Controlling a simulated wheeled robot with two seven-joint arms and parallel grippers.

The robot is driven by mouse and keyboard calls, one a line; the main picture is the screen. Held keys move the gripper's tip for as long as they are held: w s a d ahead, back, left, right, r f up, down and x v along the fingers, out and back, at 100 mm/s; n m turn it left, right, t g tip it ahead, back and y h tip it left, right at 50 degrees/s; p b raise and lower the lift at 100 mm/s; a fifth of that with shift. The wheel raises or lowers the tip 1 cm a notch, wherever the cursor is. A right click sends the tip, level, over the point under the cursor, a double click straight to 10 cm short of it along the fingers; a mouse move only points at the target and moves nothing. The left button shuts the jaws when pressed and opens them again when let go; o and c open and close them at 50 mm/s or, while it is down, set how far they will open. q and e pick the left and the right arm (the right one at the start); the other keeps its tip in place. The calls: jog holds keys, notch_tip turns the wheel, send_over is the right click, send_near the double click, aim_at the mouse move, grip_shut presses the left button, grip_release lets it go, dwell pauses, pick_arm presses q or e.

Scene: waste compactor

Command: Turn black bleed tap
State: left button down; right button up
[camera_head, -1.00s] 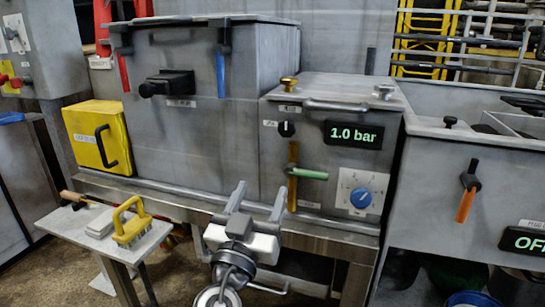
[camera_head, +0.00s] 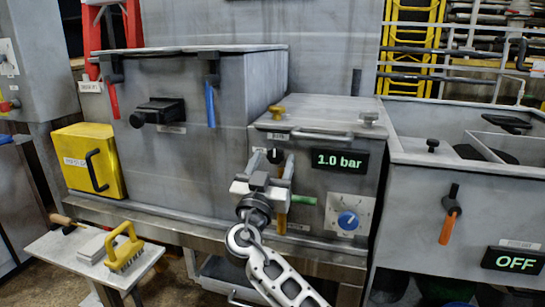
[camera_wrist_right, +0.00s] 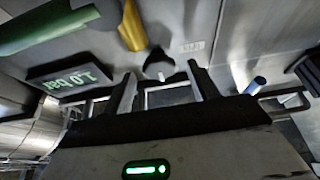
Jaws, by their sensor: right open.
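The black bleed tap (camera_head: 275,156) is a small round knob with a light pointer on the front of the grey panel box, left of the 1.0 bar display (camera_head: 340,160). My right gripper (camera_head: 270,164) is open in front of the panel, its fingers pointing at the tap. In the right wrist view the tap (camera_wrist_right: 158,62) shows just beyond the open fingers (camera_wrist_right: 161,82), roughly in line with the gap between them. I see nothing held. Whether a finger touches the tap cannot be told. My left gripper is not in view.
A green-handled lever (camera_head: 303,199) on a yellow pipe (camera_head: 282,217) sits just below the tap, partly behind my gripper. A blue dial (camera_head: 348,220) is lower right. Brass (camera_head: 277,112) and silver knobs stand on top. A side table (camera_head: 70,250) holds a yellow-handled brush (camera_head: 124,247).

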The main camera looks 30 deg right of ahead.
jog(key=shift+w+d+r, duration=0.1)
jog(key=shift+w+d, duration=0.1)
jog(key=shift+d, duration=0.05)
jog(key=c, duration=1)
